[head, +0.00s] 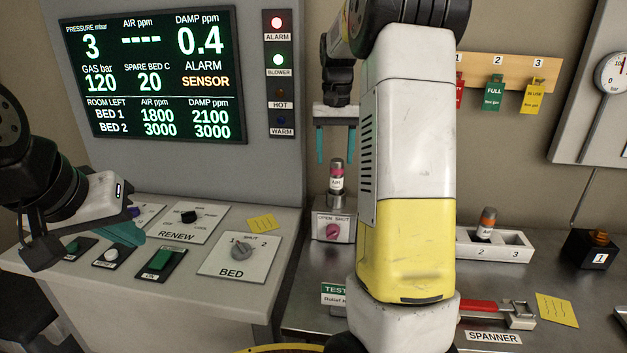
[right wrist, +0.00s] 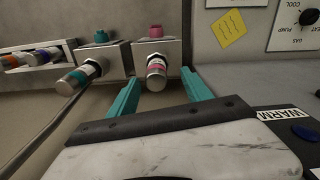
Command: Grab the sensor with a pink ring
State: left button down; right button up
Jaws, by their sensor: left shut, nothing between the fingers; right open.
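The sensor with a pink ring (head: 336,179) stands upright, grey-topped with a white AIR label, in a small socket block (head: 333,226) with a pink OPEN/SHUT knob. My right gripper (head: 335,157) is open and empty, pointing down just above it, one teal finger toward each side. In the right wrist view the pink-ringed sensor (right wrist: 156,70) shows between and beyond the fingertips, with no clear contact. My left gripper (head: 130,232) is shut and empty above the left console.
A teal-ringed sensor (right wrist: 78,79) sits in the neighbouring block, hidden by my right arm in the head view. An orange-ringed sensor (head: 486,223) stands in a white rack (head: 515,244). A red-handled spanner (head: 492,308) lies in front. The console (head: 225,290) carries knobs and switches.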

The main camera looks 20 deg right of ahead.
aim_at(337, 171)
jog(key=f, duration=0.5)
jog(key=shift+d+f, duration=0.25)
jog(key=shift+d, duration=0.1)
grip_shut()
